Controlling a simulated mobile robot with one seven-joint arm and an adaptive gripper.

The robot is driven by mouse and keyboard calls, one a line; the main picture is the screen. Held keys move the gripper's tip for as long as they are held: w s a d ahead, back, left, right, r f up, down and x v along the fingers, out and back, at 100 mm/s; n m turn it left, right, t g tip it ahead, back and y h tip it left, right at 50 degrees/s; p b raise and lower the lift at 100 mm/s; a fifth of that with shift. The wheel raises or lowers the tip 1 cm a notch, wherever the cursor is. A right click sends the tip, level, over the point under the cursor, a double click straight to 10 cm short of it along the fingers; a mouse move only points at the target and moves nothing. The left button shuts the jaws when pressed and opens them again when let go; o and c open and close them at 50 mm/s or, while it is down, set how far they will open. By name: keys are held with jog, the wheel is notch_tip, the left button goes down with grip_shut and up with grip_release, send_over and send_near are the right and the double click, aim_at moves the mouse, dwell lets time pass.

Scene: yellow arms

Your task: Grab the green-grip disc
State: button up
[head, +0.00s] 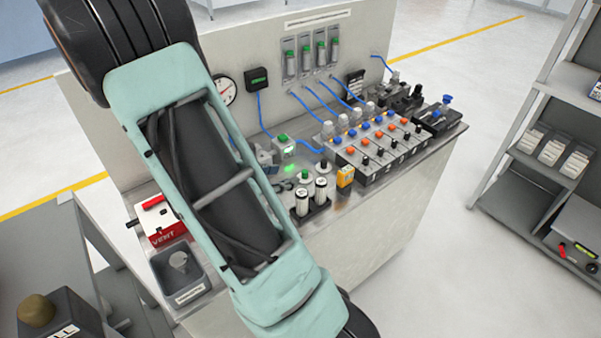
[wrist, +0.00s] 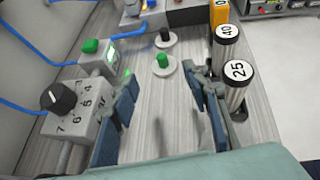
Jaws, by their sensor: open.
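The green-grip disc (wrist: 164,71) is a pale round plate with an upright green knob, lying flat on the grey bench top. It also shows in the head view (head: 304,179), behind the white cylinders. My gripper (wrist: 162,78) is open and empty in the wrist view, its blue-padded fingers spread wide. The disc lies ahead between the fingers' lines, slightly beyond the tips, with no visible contact. In the head view my arm crosses the bench and the gripper's fingers cannot be made out.
A similar disc with a black grip (wrist: 166,42) stands just behind. Cylinders marked 25 (wrist: 237,84) and 40 (wrist: 228,42) stand close beside my right finger. A grey dial box (wrist: 74,112) is left of my left finger. A green-button box (wrist: 99,53) stands farther left.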

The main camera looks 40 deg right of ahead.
aim_at(303, 173)
jog(key=x, duration=0.5)
jog(key=shift+s+f, duration=0.1)
jog(key=shift+f, duration=0.05)
jog(key=x, duration=0.5)
jog(key=shift+d, duration=0.3)
jog(key=shift+a, duration=0.1)
grip_shut()
